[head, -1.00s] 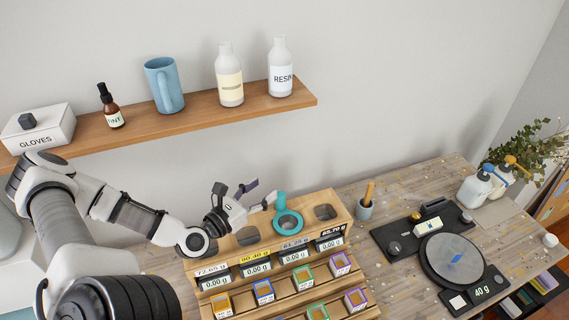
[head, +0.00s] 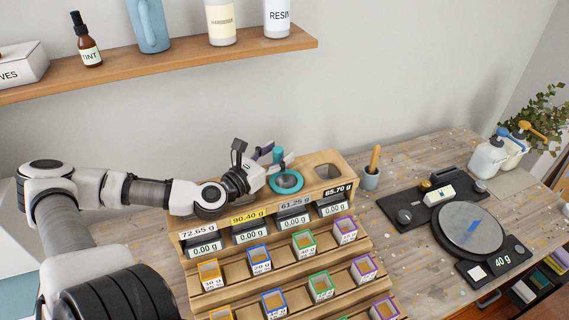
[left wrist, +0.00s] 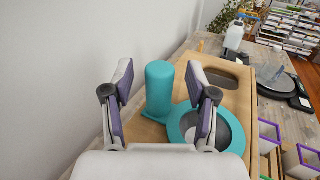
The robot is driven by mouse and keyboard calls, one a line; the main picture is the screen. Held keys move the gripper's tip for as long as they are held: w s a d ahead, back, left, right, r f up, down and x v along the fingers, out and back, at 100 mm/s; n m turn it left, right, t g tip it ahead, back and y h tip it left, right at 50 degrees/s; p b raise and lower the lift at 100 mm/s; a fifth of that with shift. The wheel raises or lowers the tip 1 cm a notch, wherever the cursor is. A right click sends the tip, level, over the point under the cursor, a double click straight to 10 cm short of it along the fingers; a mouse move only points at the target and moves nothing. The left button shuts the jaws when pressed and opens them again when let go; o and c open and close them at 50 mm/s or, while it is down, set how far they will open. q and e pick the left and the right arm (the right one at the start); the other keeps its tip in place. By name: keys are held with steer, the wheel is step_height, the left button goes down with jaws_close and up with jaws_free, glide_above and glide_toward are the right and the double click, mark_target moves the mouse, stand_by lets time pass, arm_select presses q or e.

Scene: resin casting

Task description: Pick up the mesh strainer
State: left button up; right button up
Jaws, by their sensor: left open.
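The mesh strainer is teal, with a dark round bowl in a ring (head: 297,184) and a thick upright handle. It sits on the top of the wooden rack, and it also shows in the left wrist view (left wrist: 159,78). My left gripper (head: 277,160) is open at the strainer's handle. My right gripper is not in view.
The wooden rack (head: 240,273) has scale displays and several small coloured-rim boxes on its steps. An empty recess (head: 327,171) lies right of the strainer. A cup with a pestle (head: 370,178) and a black scale (head: 467,232) stand further right. A wall shelf (head: 180,65) hangs above.

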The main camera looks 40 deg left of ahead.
arm_select(q)
steer(key=shift+w+f, duration=0.1)
steer(key=shift+w, duration=0.25)
steer(key=shift+s+r, duration=0.1)
steer(key=shift+r, duration=0.15)
steer(key=shift+s, duration=0.1)
steer(key=shift+c, duration=1.1)
jaws_close()
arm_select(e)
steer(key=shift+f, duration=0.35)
arm_select(q)
step_height(320, 180, up, 10)
steer(key=p, duration=1)
steer(key=shift+r, duration=0.1)
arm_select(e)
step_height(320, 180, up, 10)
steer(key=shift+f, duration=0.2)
